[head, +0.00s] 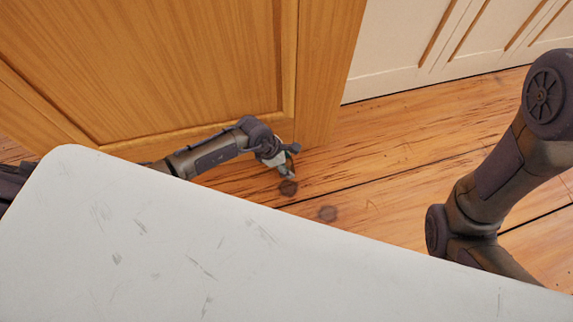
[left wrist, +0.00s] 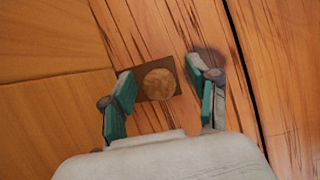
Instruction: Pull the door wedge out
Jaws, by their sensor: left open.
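The door wedge (left wrist: 160,83) looks like a small brown block with a lighter round face, in the left wrist view. It lies between the two green-padded fingers of my left gripper (left wrist: 160,75), which is open. The left finger overlaps or lies very close to the block's left end; I cannot tell if they touch. A gap shows between the block and the right finger. In the head view my left gripper (head: 284,164) is low by the bottom corner of the wooden door (head: 180,60), and I cannot make out the wedge there. My right gripper is hidden.
The plank floor (head: 400,165) is clear to the right of the door and has dark knots. A cream panelled front (head: 400,45) stands behind. A white scuffed surface (head: 150,240) fills the lower left. My right arm is at the right.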

